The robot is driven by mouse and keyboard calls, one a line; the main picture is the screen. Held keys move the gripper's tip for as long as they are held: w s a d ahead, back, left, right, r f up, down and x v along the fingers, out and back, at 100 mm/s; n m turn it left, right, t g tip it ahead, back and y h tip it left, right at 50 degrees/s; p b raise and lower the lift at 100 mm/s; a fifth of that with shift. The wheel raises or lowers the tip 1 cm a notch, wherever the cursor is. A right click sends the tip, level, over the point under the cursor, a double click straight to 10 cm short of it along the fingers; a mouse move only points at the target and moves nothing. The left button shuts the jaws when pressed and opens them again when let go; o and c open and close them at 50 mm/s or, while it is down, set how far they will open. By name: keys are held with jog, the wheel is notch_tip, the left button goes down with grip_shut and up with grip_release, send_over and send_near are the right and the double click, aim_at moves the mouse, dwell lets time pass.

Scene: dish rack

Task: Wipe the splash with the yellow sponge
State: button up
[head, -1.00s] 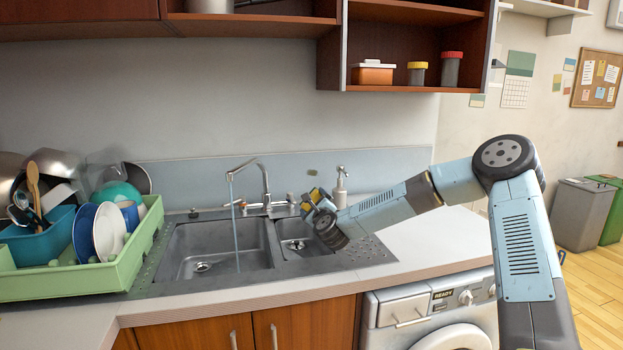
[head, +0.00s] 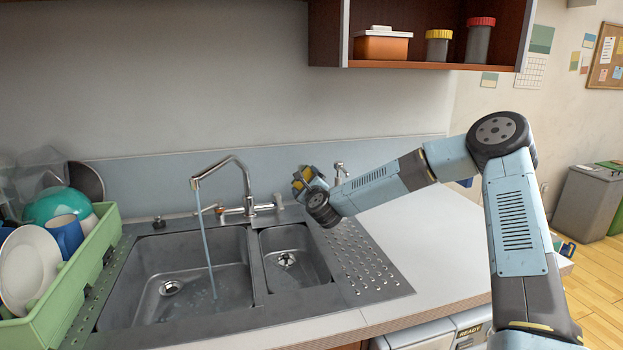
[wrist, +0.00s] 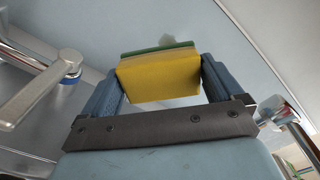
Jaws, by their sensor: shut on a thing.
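The yellow sponge (wrist: 158,80) has a green scouring side (wrist: 158,49) at its far edge in the wrist view. My gripper (head: 304,180) is shut on it, one blue-grey finger at each side. In the head view my gripper is at the pale backsplash (head: 150,182), behind the small sink basin; the sponge is hard to make out there. The green side faces the pale panel in the wrist view; I cannot tell whether it touches. A faint darker patch shows just past the sponge; I cannot tell whether it is the splash or a shadow. No splash is clear in the head view.
The running tap (head: 248,190) stands left of my gripper, and its body (wrist: 35,92) is close in the wrist view. A soap dispenser (head: 340,172) is just right. A green dish rack (head: 75,275) stands far left. The right counter (head: 430,240) is clear.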

jog(key=shift+w+a, duration=0.1)
jog(key=shift+a, duration=0.2)
jog(key=shift+w, duration=1.45)
jog(key=shift+x, duration=1.5)
jog(key=shift+x, duration=0.85)
jog(key=shift+d, duration=0.15)
jog(key=d, duration=0.1)
jog(key=w+d, duration=0.1)
jog(key=d, duration=0.1)
jog(key=shift+w+d, duration=0.15)
jog(key=shift+d, duration=0.15)
jog(key=shift+a+r, duration=0.1)
